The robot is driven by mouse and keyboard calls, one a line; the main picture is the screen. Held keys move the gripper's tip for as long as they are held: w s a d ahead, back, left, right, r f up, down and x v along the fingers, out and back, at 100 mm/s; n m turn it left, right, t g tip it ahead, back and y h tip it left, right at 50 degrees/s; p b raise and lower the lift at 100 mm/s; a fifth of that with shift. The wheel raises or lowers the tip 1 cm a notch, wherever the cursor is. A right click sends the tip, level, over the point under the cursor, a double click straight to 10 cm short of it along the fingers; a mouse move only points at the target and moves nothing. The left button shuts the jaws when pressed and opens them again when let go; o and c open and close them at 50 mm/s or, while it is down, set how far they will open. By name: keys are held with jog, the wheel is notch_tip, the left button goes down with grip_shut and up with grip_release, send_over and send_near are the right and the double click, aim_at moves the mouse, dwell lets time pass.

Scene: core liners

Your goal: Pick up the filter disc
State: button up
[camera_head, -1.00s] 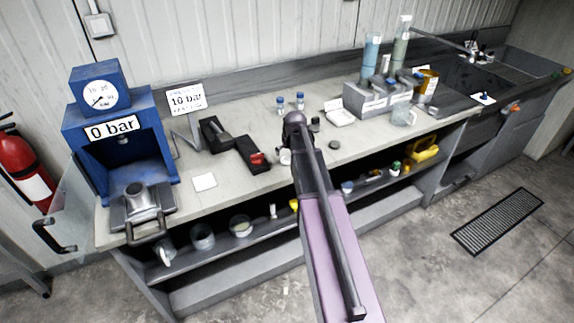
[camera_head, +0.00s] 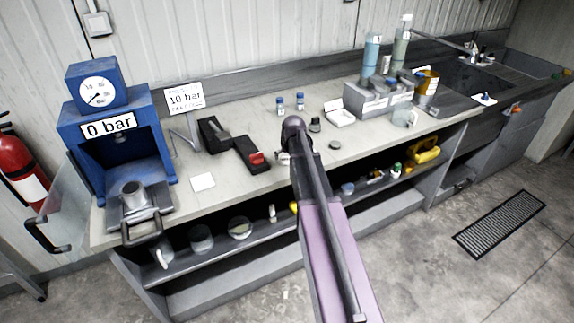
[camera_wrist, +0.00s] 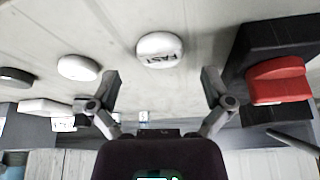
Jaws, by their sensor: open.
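A white round disc marked FAST (camera_wrist: 158,47) lies on the bench in the wrist view. It sits just beyond the gap between the fingertips of my gripper (camera_wrist: 161,77), which is open and empty. A second white disc (camera_wrist: 78,67) lies to its left, with no label that I can read. A dark disc (camera_wrist: 15,77) lies at the far left edge. The frames do not settle which white disc is the filter disc. In the head view my arm hides the fingers and most of the bench around them.
A black device with a red part (camera_wrist: 277,80) stands close to the right finger in the wrist view. The head view shows a blue press (camera_head: 115,140), a white square (camera_head: 203,181), small bottles (camera_head: 300,101), a grey rack (camera_head: 365,103) and an open shelf (camera_head: 240,235) below the bench.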

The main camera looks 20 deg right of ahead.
aim_at(286, 161)
jog(key=shift+b+x, duration=0.85)
jog(key=shift+x, duration=0.35)
jog(key=c, duration=0.9)
